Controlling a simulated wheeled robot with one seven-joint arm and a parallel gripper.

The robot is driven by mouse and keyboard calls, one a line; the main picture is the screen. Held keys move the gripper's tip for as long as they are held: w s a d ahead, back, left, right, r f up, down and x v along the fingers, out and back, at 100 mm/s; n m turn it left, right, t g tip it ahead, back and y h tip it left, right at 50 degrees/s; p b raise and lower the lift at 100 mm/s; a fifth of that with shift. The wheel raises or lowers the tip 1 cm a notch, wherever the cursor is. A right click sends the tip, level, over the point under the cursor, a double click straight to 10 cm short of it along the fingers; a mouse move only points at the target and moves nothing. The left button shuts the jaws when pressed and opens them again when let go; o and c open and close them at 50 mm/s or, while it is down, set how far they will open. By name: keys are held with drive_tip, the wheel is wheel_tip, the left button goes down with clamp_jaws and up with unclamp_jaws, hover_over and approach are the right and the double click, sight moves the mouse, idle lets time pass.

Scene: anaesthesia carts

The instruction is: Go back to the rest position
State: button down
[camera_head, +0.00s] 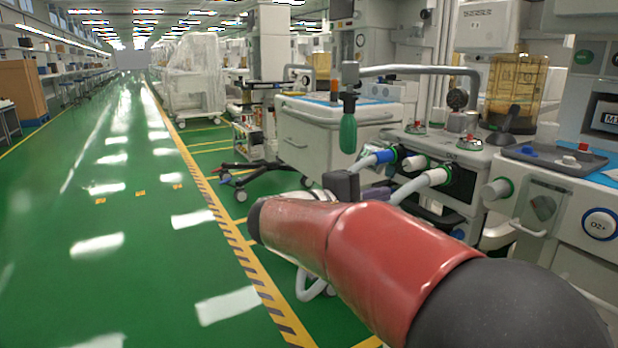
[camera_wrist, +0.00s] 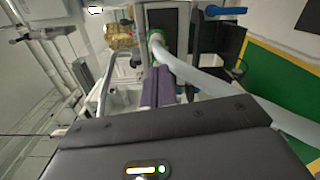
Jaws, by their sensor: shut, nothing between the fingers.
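My gripper (camera_head: 384,192) is in front of the anaesthesia machine (camera_head: 462,158), at the end of my red and black arm. In the wrist view my gripper (camera_wrist: 160,84) shows as two purple-grey fingers, closed together beyond the dark gripper body, with nothing between them. A pale corrugated hose (camera_wrist: 192,72) runs right beside the fingers in the wrist view. I cannot tell whether it touches them. In the head view the arm hides the lower part of the machine.
A tray (camera_head: 556,158) sits on the unit at right. A white cart (camera_head: 330,135) stands behind. The green aisle floor (camera_head: 95,235) at left is clear.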

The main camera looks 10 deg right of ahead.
drive_tip(key=s+d+f+m+g+y+p, duration=0.1)
drive_tip(key=s+d+f+y+p, duration=0.2)
drive_tip(key=s, duration=0.4)
drive_tip(key=s+f+m+g+y+p, duration=0.1)
drive_tip(key=s+f+g+y, duration=0.15)
drive_tip(key=s+y, duration=0.3)
drive_tip(key=s+a+f+m+t+y+p, duration=0.3)
drive_tip(key=s+a+f+y, duration=0.2)
drive_tip(key=s+a+y, duration=0.3)
drive_tip(key=shift+s+a+f+m, duration=0.15)
drive_tip(key=shift+s+a+m, duration=0.25)
drive_tip(key=shift+s+a, duration=0.65)
drive_tip(key=shift+s+d, duration=0.25)
drive_tip(key=shift+d, duration=0.05)
